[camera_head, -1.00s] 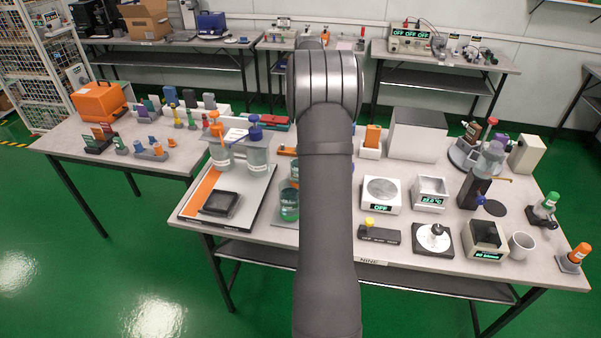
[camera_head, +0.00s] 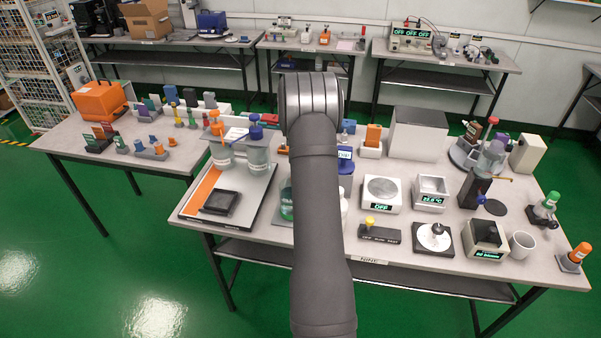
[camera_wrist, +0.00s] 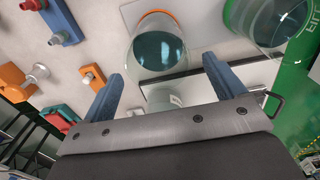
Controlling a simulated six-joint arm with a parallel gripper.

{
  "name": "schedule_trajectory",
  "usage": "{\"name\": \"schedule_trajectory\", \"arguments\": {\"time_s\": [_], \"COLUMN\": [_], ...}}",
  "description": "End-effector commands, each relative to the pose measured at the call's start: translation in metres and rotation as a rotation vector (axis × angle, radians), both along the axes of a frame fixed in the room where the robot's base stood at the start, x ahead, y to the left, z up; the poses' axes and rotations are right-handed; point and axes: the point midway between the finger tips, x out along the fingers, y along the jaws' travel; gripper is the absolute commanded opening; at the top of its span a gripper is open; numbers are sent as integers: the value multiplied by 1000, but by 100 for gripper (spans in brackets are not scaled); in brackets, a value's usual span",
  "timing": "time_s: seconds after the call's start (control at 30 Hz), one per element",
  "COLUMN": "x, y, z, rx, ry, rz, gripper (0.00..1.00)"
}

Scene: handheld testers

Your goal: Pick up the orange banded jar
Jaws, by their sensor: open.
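In the wrist view, a clear round jar (camera_wrist: 160,55) with dark teal contents and a thin orange band along its far edge lies ahead, roughly between my fingers. My gripper (camera_wrist: 162,70) is open, with one blue-grey finger on each side and nothing visibly clamped. I cannot tell if the fingers reach down beside the jar. In the head view, my own arm hides the gripper. A teal-filled vessel (camera_head: 286,202) there is mostly hidden behind the arm; I cannot tell whether it is the same jar.
A second clear vessel (camera_wrist: 265,22) stands close on the right in the wrist view. Orange blocks (camera_wrist: 92,76) lie to the left. In the head view, two jars with orange (camera_head: 220,152) and blue (camera_head: 257,155) tops stand left of my arm. Instruments such as a scale (camera_head: 381,192) stand right.

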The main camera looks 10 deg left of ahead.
Motion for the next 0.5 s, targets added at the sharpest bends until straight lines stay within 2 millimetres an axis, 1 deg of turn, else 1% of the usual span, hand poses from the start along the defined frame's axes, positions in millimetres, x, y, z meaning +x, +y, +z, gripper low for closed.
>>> {"name": "schedule_trajectory", "arguments": {"time_s": [0.17, 0.3, 0.4, 0.5], "x": [0, 0, -1, 0], "y": [-4, -12, -10, -10], "z": [-14, -34, -48, -52], "rx": [-1, -1, -1, 0], "ry": [4, 3, 4, 0], "rz": [-1, -2, 0, 0], "gripper": [88, 88, 88, 88]}}
